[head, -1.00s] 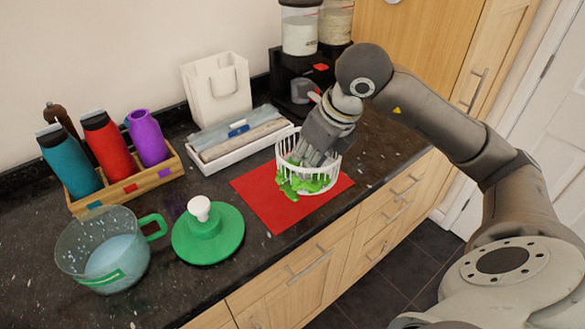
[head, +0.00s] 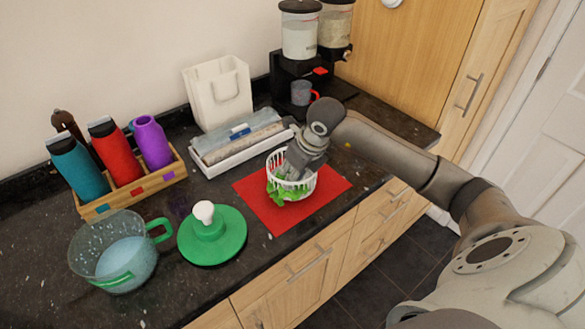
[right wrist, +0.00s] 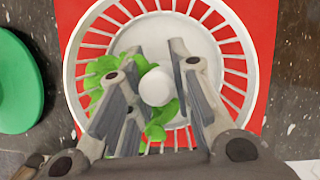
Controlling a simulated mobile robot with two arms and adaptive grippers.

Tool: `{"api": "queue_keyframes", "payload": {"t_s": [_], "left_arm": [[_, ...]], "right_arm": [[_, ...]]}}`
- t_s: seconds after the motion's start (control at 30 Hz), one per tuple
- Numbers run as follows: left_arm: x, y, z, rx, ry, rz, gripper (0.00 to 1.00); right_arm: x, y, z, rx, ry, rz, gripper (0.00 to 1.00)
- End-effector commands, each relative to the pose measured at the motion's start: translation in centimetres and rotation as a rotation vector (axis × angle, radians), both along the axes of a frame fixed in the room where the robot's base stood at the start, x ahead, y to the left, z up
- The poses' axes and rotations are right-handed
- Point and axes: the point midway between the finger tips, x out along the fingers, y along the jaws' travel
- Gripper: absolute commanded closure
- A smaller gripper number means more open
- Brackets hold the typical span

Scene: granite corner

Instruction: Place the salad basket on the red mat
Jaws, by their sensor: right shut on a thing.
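The white slatted salad basket (head: 272,163) holds green leaves (head: 290,190) and is upright over the red mat (head: 318,196). From above, red shows around much of its rim. It looks low over the mat, but I cannot tell whether its base touches. My right gripper (head: 296,172) reaches down inside the basket. In the right wrist view, the fingers (right wrist: 156,92) stand on either side of a white round knob (right wrist: 157,87) at the basket's middle, shut on it. The basket (right wrist: 235,62) and mat (right wrist: 264,20) also show there. My left gripper is not in view.
The green lid (head: 228,242) and clear bowl (head: 97,245) stand left of the mat. A white tray with wrap boxes (head: 243,150) lies just behind. A bottle crate (head: 130,188) is at the left, a dispenser with a mug (head: 303,92) behind right. The counter's front edge is close.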

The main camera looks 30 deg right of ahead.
Motion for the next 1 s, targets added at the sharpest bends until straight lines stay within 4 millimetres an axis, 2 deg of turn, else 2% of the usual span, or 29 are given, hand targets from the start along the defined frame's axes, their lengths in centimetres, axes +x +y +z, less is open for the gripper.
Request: {"api": "queue_keyframes", "payload": {"t_s": [0.3,0.33,0.5,0.83,0.9,1.0], "left_arm": [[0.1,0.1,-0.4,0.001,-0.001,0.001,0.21],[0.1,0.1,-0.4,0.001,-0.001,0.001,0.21],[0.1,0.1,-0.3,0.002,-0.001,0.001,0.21],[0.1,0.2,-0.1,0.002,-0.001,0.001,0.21],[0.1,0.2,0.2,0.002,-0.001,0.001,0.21],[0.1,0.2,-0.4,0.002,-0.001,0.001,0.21]], "right_arm": [[0.0,0.0,-0.4,0.0,-0.002,0.0,1.0],[0.0,0.0,-0.4,0.0,-0.001,0.0,0.78],[0.0,0.0,-0.2,0.001,-0.001,0.0,0.58],[0.0,0.0,-0.1,0.001,-0.001,0.0,0.58],[0.0,0.0,0.3,0.001,-0.001,0.0,0.58],[-0.4,-0.2,1.4,0.0,-0.006,0.001,0.58]]}}
